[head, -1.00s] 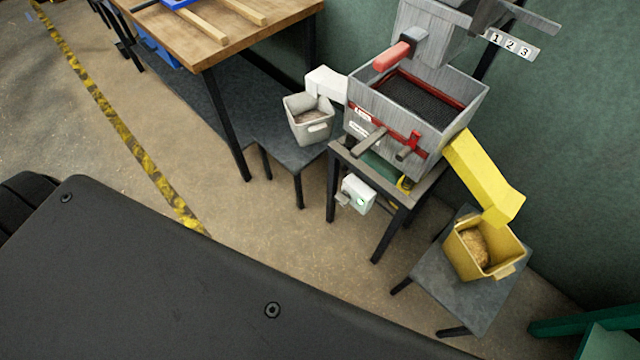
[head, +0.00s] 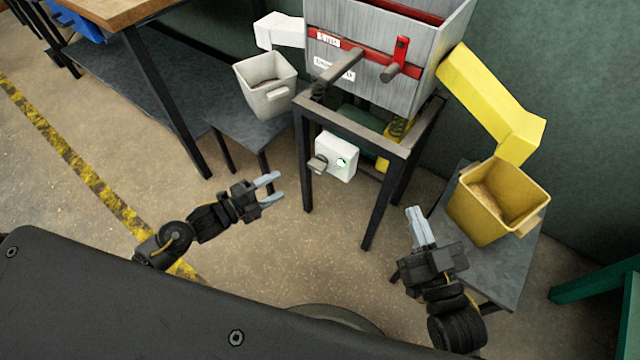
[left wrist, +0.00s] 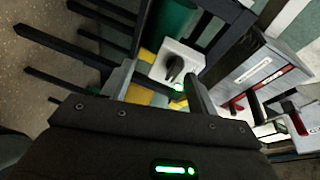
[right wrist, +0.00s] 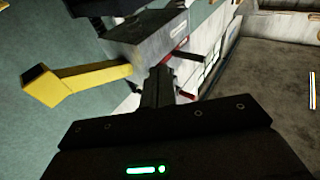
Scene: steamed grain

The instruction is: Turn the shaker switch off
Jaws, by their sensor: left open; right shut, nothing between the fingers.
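The white switch box (head: 336,157) hangs on the shaker stand under the grey shaker (head: 390,75). A grey knob (head: 317,164) sticks out at its left and a small green light (head: 341,162) glows on its face. In the left wrist view the box (left wrist: 190,55), dark knob (left wrist: 174,68) and green light (left wrist: 179,87) lie beyond and between my fingers. My left gripper (head: 274,188) is open and empty, left of and below the box, apart from it. My right gripper (head: 418,222) is shut and empty, below and right of the box, near the yellow bin.
The stand's dark frame (head: 375,205) surrounds the box. A yellow bin (head: 480,218) sits on a low table at the right under a yellow chute (head: 490,100). A pale bin (head: 265,95) stands on a low table at the left. The floor before the stand is open.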

